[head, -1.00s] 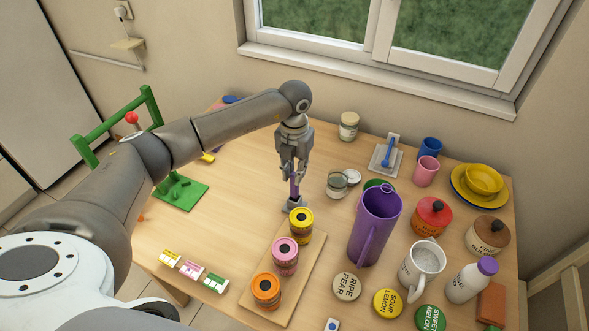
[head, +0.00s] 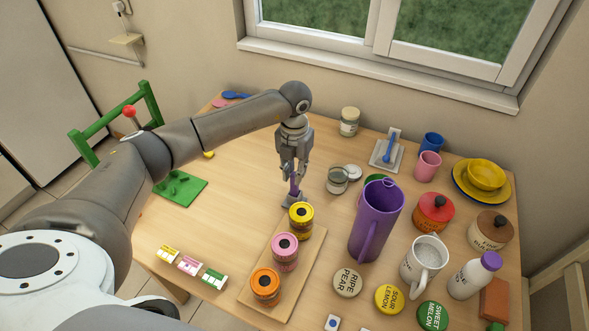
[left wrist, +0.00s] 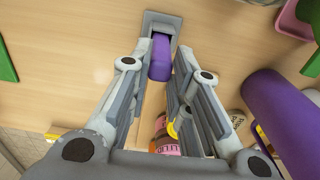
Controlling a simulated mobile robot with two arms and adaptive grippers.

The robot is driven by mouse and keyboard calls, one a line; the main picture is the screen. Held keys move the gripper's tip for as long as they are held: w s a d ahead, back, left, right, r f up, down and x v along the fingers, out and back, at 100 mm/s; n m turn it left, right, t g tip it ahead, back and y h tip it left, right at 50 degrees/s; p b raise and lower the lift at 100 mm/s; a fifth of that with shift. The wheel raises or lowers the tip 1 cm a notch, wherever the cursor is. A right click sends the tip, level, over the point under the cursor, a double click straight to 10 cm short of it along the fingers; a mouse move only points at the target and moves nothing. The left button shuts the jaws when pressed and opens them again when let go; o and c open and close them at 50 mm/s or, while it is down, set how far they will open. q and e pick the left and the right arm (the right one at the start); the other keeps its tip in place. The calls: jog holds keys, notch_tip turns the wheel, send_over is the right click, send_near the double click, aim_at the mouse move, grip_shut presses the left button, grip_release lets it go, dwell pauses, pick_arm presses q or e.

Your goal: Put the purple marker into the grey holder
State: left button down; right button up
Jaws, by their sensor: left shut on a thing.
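My left gripper (head: 295,176) is over the middle of the table, pointing down and shut on the purple marker (head: 295,187). The marker stands roughly upright, and it also shows between the fingers in the left wrist view (left wrist: 160,58). Its lower end meets the grey holder (head: 291,201) on the table. In the left wrist view, the holder (left wrist: 151,18) lies just beyond the fingertips, with the marker's end overlapping it. I cannot tell how deep the marker sits in it. My right gripper is not in view.
A wooden board (head: 296,262) with yellow, pink and orange cans stands just in front of the holder. A tall purple pitcher (head: 375,222) and a glass jar (head: 338,181) are to the right. The table left of the holder is clear up to a green board (head: 181,189).

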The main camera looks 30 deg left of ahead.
pick_arm(q)
jog(key=shift+f+b, duration=0.3)
jog(key=shift+f, duration=0.15)
jog(key=c, duration=1.3)
grip_release()
jog(key=shift+o, duration=0.2)
jog(key=shift+r, duration=0.15)
jog(key=shift+r+p, duration=1.75)
jog(key=shift+r, duration=0.7)
notch_tip(320, 180, up, 12)
